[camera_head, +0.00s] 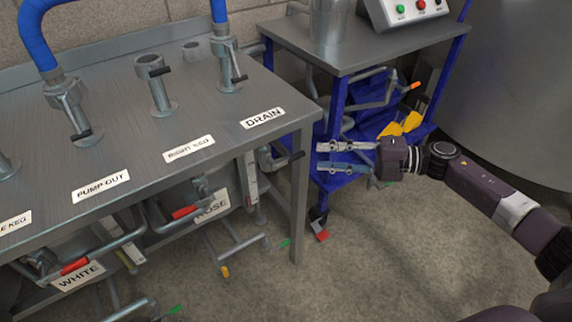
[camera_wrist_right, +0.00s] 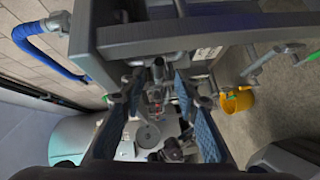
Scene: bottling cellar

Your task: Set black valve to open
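A valve with a black handle (camera_head: 290,158) sits on a pipe under the right end of the steel table, below the DRAIN label. Its open or closed position is hard to tell. My right gripper (camera_head: 319,158) is open and points left at this handle, with a small gap. In the right wrist view, the two blue-padded fingers of the right gripper (camera_wrist_right: 157,74) are spread, with a dark handle (camera_wrist_right: 158,72) and pipe parts seen between them. My left gripper is out of view.
The steel table (camera_head: 225,150) has its right leg (camera_head: 299,200) near the gripper. A blue cart (camera_head: 333,125) with a control box (camera_head: 405,10) stands close behind it. Red-handled valves (camera_head: 185,212) are under the table. Open floor lies at front right.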

